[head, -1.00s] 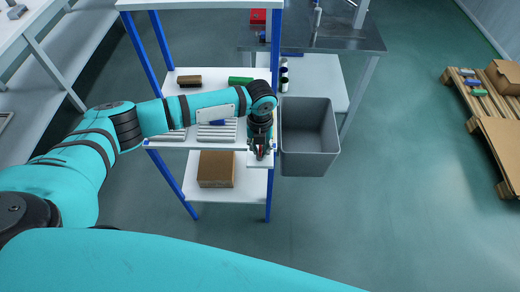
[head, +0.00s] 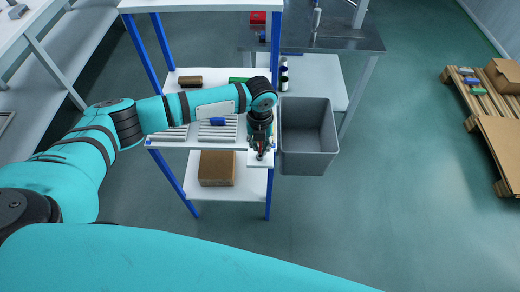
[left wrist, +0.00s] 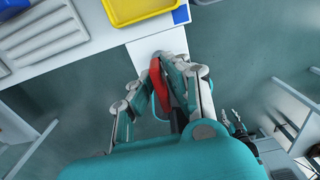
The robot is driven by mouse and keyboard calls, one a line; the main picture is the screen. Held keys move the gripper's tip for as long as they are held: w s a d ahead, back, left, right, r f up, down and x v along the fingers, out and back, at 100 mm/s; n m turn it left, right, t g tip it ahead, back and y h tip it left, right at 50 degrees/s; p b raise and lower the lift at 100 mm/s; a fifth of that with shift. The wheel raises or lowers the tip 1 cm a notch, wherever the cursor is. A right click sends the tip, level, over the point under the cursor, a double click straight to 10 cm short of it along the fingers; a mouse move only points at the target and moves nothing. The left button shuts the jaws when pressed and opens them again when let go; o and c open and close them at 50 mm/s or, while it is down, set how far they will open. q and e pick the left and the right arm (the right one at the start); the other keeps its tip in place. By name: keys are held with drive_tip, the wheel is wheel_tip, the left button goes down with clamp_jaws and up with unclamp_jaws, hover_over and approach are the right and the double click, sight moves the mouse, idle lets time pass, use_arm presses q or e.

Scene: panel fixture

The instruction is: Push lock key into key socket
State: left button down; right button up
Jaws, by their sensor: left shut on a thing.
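My left gripper (head: 260,155) is over a small white panel (head: 259,164) that juts out from the front right of the shelf unit. In the left wrist view the left gripper (left wrist: 167,62) is shut on a red key-like piece (left wrist: 159,85), which lies between its fingers above the white panel (left wrist: 151,50). A dark part continues below the red piece. The key socket is hidden by the fingers, and I cannot tell whether the key touches it. A small, dark, claw-like part (left wrist: 237,122) at lower right may be my right gripper; its jaws cannot be read.
A grey bin (head: 309,160) stands close to the right of the panel. The shelf unit's blue post (head: 269,195) is close below. Slotted grey trays (head: 217,135) lie left of the gripper, and a yellow tray (left wrist: 128,10) is beyond the panel. Open floor lies right of the bin.

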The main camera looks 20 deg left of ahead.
use_arm(q)
wheel_tip(320, 180, up, 5)
drive_tip(key=p, duration=0.5)
drive_tip(key=shift+r, duration=0.1)
idle(0.3)
drive_tip(key=c, duration=1.9)
unclamp_jaws()
drive_tip(key=shift+c, duration=0.2)
clamp_jaws()
